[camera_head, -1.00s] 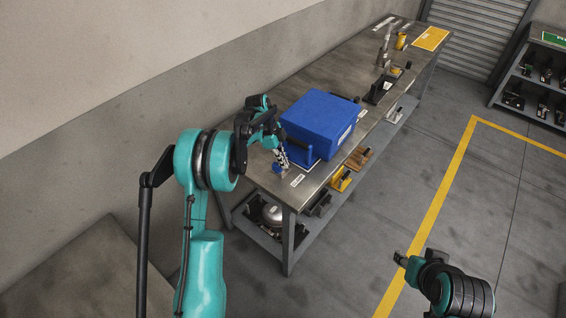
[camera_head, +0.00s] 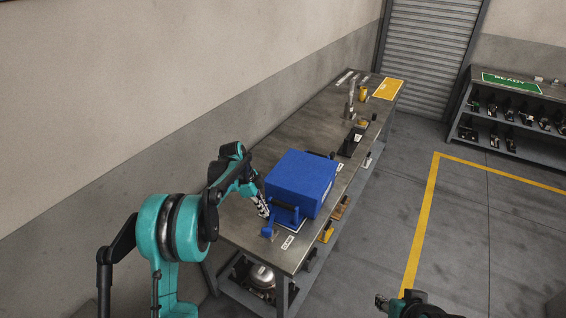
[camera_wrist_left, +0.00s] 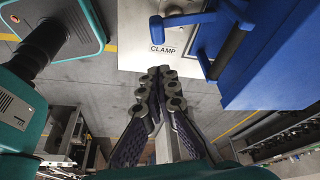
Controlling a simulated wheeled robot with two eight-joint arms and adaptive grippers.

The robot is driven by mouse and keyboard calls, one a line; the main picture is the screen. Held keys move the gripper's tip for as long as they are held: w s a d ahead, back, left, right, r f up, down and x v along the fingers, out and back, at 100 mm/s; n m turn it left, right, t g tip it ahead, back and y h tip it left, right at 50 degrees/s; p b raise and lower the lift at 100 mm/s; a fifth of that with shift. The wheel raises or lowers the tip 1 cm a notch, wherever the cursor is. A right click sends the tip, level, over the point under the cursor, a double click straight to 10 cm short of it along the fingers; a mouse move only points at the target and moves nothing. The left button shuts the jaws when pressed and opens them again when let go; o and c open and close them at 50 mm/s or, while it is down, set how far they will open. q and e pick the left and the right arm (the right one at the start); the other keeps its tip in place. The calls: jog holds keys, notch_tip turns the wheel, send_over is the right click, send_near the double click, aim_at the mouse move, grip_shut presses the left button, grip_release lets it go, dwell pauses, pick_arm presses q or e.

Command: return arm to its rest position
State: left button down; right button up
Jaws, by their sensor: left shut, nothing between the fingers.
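My left arm reaches in from the left in the head view. Its gripper (camera_head: 263,205) is above the near end of the workbench, just left of the blue box (camera_head: 304,180). In the left wrist view the left fingers (camera_wrist_left: 160,88) are together with nothing between them. A blue clamp handle (camera_head: 268,231) sits at the box's near-left corner, close to the fingertips; it also shows in the left wrist view (camera_wrist_left: 185,19), beyond them. My right gripper (camera_head: 382,301) shows only partly at the bottom edge, over the floor; its jaws are too small to read.
The steel workbench (camera_head: 240,221) runs back along the wall, with a CLAMP label (camera_head: 288,242) at its near edge. Tools stand farther back near a yellow mat (camera_head: 388,89). A shelf with a green READY sign (camera_head: 511,82) is at right. The floor between is clear.

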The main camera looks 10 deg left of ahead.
pick_arm(q)
jog(key=s+d+r+n+t+y+b, duration=0.2)
jog(key=s+r+n+t, duration=0.1)
jog(key=s+r+n, duration=0.8)
jog(key=s+f+n+t+y+b, duration=0.1)
jog(key=s+f+n+t, duration=0.1)
jog(key=s, duration=0.8)
jog(key=s+f+n+t+b, duration=0.1)
jog(key=s+f+n+t, duration=0.1)
jog(key=s, duration=0.8)
jog(key=shift+d+f+n+y, duration=0.35)
jog(key=shift+f+n, duration=0.2)
jog(key=shift+n, duration=0.55)
